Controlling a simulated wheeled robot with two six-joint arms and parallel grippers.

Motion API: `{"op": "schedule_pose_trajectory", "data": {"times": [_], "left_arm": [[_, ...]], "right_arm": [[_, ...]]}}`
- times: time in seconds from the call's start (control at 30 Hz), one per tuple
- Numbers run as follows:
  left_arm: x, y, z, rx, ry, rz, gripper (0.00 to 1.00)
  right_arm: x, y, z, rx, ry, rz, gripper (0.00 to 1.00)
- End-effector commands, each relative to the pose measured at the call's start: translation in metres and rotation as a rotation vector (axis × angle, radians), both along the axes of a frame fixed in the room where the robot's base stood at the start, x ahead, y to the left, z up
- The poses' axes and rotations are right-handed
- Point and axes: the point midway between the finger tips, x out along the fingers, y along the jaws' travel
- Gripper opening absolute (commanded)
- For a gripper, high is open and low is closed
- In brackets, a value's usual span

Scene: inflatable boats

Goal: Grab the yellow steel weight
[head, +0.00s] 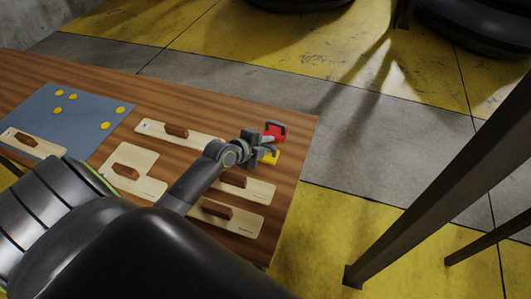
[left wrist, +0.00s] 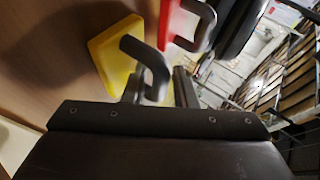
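The yellow steel weight (head: 271,158) sits near the table's right end in the head view, partly hidden by my left gripper. In the left wrist view the yellow weight (left wrist: 108,52) shows a flat yellow body with a grey curved handle. A red weight (head: 275,130) with a grey handle is just beyond it; it also shows at the top of the left wrist view (left wrist: 168,20). My left gripper (head: 257,146) is right at the two weights, with its fingers apart. The yellow weight's handle is close to the fingers; contact is unclear. My right gripper is not in view.
The wooden table (head: 302,135) holds several pale boards with brown handles, such as one at the left middle (head: 143,160). A blue mat (head: 85,103) with several yellow discs lies at the left. Dark metal beams (head: 430,190) stand right of the table.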

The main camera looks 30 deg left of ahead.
Motion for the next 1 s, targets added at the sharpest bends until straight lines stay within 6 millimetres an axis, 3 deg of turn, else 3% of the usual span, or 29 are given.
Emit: {"op": "schedule_pose_trajectory", "data": {"times": [0.17,0.37,0.83,1.0], "left_arm": [[0.0,0.0,0.0,0.0,0.0,0.0,0.24],[0.0,0.0,0.0,0.0,0.0,0.0,0.0],[0.001,0.0,0.004,0.002,-0.005,-0.002,0.0],[0.001,0.0,0.022,0.003,-0.008,-0.003,0.0]], "right_arm": [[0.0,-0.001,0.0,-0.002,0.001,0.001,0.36],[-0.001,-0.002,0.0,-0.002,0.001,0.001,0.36],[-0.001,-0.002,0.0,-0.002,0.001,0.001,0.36],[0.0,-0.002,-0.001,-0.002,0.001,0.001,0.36]]}}
